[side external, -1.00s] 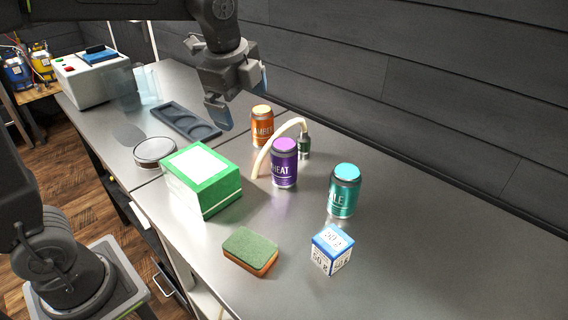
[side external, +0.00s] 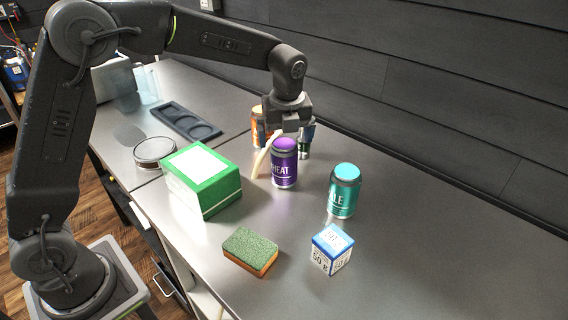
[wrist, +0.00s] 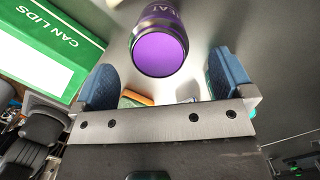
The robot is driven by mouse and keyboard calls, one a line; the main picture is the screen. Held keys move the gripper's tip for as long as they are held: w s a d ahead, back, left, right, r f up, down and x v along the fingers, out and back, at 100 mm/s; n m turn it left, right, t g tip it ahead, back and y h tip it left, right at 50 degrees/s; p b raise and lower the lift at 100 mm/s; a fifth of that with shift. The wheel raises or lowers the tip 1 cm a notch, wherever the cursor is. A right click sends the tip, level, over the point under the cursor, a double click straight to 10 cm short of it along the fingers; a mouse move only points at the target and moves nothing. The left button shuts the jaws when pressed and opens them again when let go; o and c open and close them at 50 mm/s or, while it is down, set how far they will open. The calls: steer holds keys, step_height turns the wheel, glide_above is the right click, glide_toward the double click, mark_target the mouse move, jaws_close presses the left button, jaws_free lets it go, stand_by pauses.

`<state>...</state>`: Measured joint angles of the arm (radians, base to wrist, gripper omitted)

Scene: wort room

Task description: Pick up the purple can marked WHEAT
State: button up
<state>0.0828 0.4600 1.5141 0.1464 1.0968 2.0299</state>
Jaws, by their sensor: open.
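The purple can marked WHEAT (side external: 284,168) stands upright on the grey bench in the side view, its top just below my gripper (side external: 289,130). The gripper's lower part overlaps the orange can and hose behind. In the wrist view the purple lid of the WHEAT can (wrist: 159,52) shows at the upper middle, between the lines of my two blue fingers (wrist: 164,80). The fingers are wide apart with nothing between them. I cannot tell the exact gap between fingertips and can.
An orange can (side external: 259,128) and a pale hose (side external: 262,158) are close behind the WHEAT can. A teal can (side external: 344,190) stands to its right, a green box (side external: 203,182) to its left. A sponge (side external: 250,250) and small blue-white box (side external: 331,249) lie in front. The right bench is clear.

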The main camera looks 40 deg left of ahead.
mark_target(284, 153)
steer(key=shift+w+a+f, duration=0.1)
steer(key=shift+a+f, duration=0.1)
steer(key=shift+f, duration=1.25)
steer(key=shift+w+a+f, duration=0.1)
steer(key=shift+a+f, duration=0.1)
steer(key=shift+f, duration=1.2)
steer(key=c, duration=1.1)
steer(key=shift+r, duration=0.1)
steer(key=shift+c, duration=0.6)
steer(key=shift+r, duration=0.1)
